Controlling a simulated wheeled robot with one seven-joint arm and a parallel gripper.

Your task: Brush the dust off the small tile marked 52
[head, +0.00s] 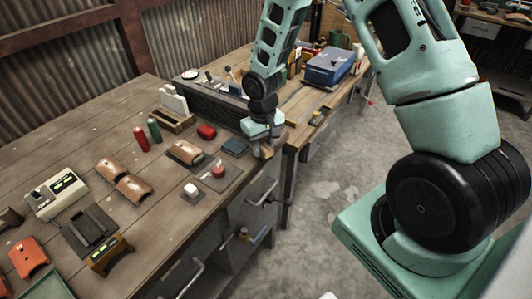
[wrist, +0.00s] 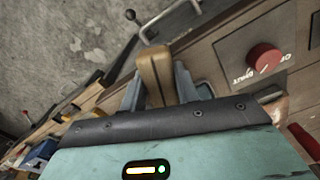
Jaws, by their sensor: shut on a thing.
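My gripper (head: 264,136) is over the front edge of the wooden bench. In the wrist view my gripper (wrist: 157,88) is shut on a light wooden handle (wrist: 154,66), with a grey finger on each side. The handle looks like that of a brush; its bristles are not visible. A bit of light brown wood (head: 267,152) shows below the fingers in the head view. No number 52 can be read in either view. A small dark teal tile-like square (head: 235,147) lies on the bench just left of my gripper. I cannot tell whether it is the marked tile or whether dust lies on it.
A red knob on a dark plate (head: 217,171) also shows in the wrist view (wrist: 264,58). A blue case (head: 329,66) is farther back. Floor lies right of the bench.

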